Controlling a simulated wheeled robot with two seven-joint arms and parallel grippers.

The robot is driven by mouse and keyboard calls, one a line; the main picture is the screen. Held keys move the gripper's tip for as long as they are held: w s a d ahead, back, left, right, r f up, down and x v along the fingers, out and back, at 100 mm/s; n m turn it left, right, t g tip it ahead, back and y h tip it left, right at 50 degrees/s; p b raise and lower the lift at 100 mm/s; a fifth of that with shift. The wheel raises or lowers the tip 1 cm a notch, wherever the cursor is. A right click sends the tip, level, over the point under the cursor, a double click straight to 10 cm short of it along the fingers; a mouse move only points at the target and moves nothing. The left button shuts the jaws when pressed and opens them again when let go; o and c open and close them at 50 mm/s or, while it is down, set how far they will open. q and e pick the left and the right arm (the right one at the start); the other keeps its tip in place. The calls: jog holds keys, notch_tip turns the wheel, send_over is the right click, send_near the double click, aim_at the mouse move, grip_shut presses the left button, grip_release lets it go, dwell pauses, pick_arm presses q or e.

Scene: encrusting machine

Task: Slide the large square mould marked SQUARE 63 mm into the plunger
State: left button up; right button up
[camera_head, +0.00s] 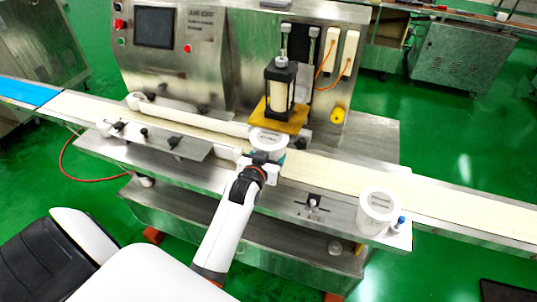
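A white round mould (268,141) with small dark print on top is at the front edge of the plunger's yellow plate; the print is too small to read. The plunger (281,88) is a black-framed unit with a pale cylinder, standing above the belt. My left gripper (266,157) is at the near side of this mould and appears shut on it; its fingertips are partly hidden. Whether the mould touches the plate, I cannot tell. A second white mould (378,212) stands upright at the right, with unreadable print on top. My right gripper is not in view.
The pale conveyor belt (465,206) runs from upper left to lower right past the plunger. A steel machine cabinet (178,60) with a screen stands behind it. A blue-topped knob (400,221) is beside the second mould. A metal side plate (150,137) lies at left.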

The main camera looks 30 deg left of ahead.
pick_arm(q)
jog(key=shift+w+r, duration=0.15)
jog(key=shift+w, duration=0.1)
dwell(0.4)
jog(key=shift+w+a, duration=0.2)
jog(key=shift+w, duration=0.2)
jog(key=shift+w, duration=0.15)
dwell(0.4)
jog(key=shift+w+a, duration=0.1)
jog(key=shift+w, duration=0.35)
dwell(0.4)
jog(key=shift+w+a, duration=0.15)
jog(key=shift+w, duration=0.4)
jog(key=shift+w, duration=0.2)
jog(key=shift+w+a, duration=0.2)
jog(key=shift+w, duration=0.4)
jog(key=shift+w, duration=0.1)
dwell(0.5)
